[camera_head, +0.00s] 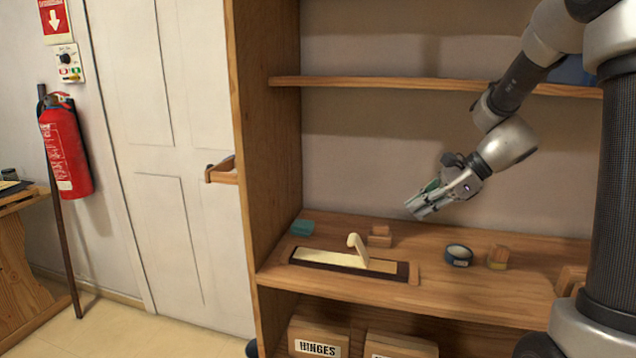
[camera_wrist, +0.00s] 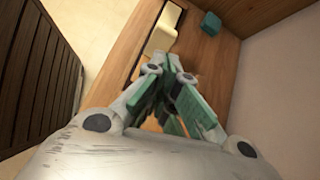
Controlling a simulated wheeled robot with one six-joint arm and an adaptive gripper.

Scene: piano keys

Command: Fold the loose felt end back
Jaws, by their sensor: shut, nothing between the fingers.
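A cream felt strip (camera_head: 322,257) lies in a dark, wood-framed tray (camera_head: 402,268) on the shelf. Its loose end (camera_head: 356,246) stands up and curls over to the left near the middle of the tray. In the wrist view the pale felt (camera_wrist: 163,34) shows beyond my fingers, partly hidden by them. My gripper (camera_head: 414,212) is shut and empty. It hangs in the air above the shelf, up and to the right of the raised felt end, and touches nothing.
A teal block (camera_head: 302,227) sits left behind the tray, and small wooden blocks (camera_head: 379,238) behind it. A dark tape roll (camera_head: 458,255) and another block (camera_head: 498,257) stand to the right. An upper shelf (camera_head: 400,85) spans above. Free shelf room lies right of the tray.

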